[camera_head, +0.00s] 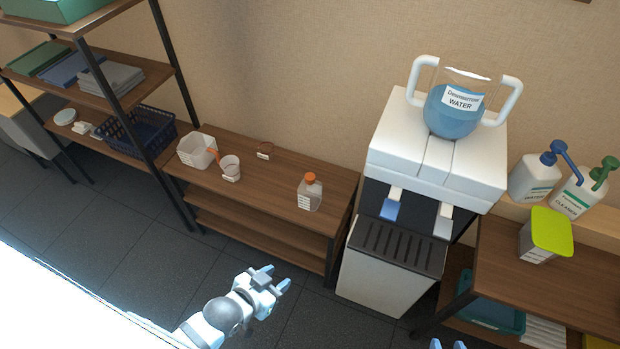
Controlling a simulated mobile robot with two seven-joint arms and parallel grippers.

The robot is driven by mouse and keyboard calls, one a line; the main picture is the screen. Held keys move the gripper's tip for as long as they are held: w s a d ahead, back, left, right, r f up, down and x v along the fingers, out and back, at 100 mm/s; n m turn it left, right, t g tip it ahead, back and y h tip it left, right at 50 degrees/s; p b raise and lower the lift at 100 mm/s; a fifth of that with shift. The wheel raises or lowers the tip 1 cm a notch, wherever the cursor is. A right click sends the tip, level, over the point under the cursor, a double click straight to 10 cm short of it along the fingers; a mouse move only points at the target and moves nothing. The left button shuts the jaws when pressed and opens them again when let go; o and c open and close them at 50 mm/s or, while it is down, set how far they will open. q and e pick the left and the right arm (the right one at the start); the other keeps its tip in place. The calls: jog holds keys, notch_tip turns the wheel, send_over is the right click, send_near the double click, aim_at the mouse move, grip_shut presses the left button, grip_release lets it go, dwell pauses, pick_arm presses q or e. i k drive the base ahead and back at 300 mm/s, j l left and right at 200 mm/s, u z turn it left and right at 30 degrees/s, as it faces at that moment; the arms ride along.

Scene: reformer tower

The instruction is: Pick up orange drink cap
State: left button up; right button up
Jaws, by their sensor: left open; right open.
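The orange drink cap (311,177) sits on top of a clear bottle (309,196) with a white label. The bottle stands upright near the right end of the low wooden shelf's top. My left gripper (277,277) is open and empty, in front of and below the shelf, apart from the bottle and cap. My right gripper (447,345) shows only its blue fingertips at the bottom edge; it is open, and the rest of it is out of view.
Dark floor (150,243) lies in front.

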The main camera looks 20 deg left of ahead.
aim_at(309, 177)
jog(key=i+j, duration=0.15)
jog(key=j, duration=0.25)
jog(key=i+j, duration=0.15)
jog(key=j, duration=0.3)
jog(key=i+j+u, duration=0.1)
jog(key=j, duration=0.3)
jog(key=i+j, duration=0.15)
jog(key=j, duration=0.3)
jog(key=i+j, duration=0.15)
jog(key=j, duration=0.25)
jog(key=i+j+u, duration=0.1)
jog(key=j, duration=0.3)
jog(key=i+j, duration=0.25)
jog(key=j, duration=0.15)
